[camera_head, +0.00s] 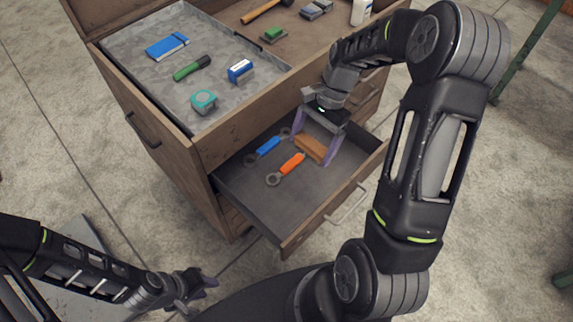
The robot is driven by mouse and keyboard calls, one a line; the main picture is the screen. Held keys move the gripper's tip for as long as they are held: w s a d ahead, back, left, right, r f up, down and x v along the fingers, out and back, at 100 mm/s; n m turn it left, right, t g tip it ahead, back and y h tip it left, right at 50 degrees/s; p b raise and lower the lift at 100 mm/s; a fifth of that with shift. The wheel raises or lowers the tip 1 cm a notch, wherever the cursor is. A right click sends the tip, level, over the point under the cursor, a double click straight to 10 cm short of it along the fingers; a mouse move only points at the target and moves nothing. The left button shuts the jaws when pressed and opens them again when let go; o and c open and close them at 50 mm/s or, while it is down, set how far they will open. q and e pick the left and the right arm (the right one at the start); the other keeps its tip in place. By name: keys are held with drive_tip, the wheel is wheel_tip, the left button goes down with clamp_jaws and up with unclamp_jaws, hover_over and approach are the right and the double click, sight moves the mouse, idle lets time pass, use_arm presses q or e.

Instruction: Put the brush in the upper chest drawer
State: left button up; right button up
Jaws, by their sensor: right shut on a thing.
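The brush (312,148) looks like a brown wooden block and sits between the fingers of my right gripper (319,144). The gripper is shut on it, low over or inside the open upper drawer (237,188) of the wooden chest (165,168). I cannot tell whether the brush touches the drawer floor. A blue-handled wrench (268,146) and an orange-handled wrench (290,166) lie in the drawer to its left. My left gripper (207,284) is low at the bottom left, away from the chest; its finger gap is unclear.
On the chest top are a grey tray (135,58) with a blue notebook (167,46), a green flashlight (192,68), a blue-white block (240,70) and a teal tape measure (204,101). A hammer (262,9) and a white bottle (361,11) lie behind. The drawer's front is clear.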

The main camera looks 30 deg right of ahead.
wheel_tip(320, 180, down, 6)
drive_tip(key=shift+f+b, duration=0.15)
drive_tip(key=shift+b, duration=0.2)
drive_tip(key=shift+f, duration=1.85)
drive_tip(key=shift+f+b, duration=0.1)
drive_tip(key=shift+b, duration=0.2)
drive_tip(key=shift+f, duration=0.55)
drive_tip(key=o, duration=0.9)
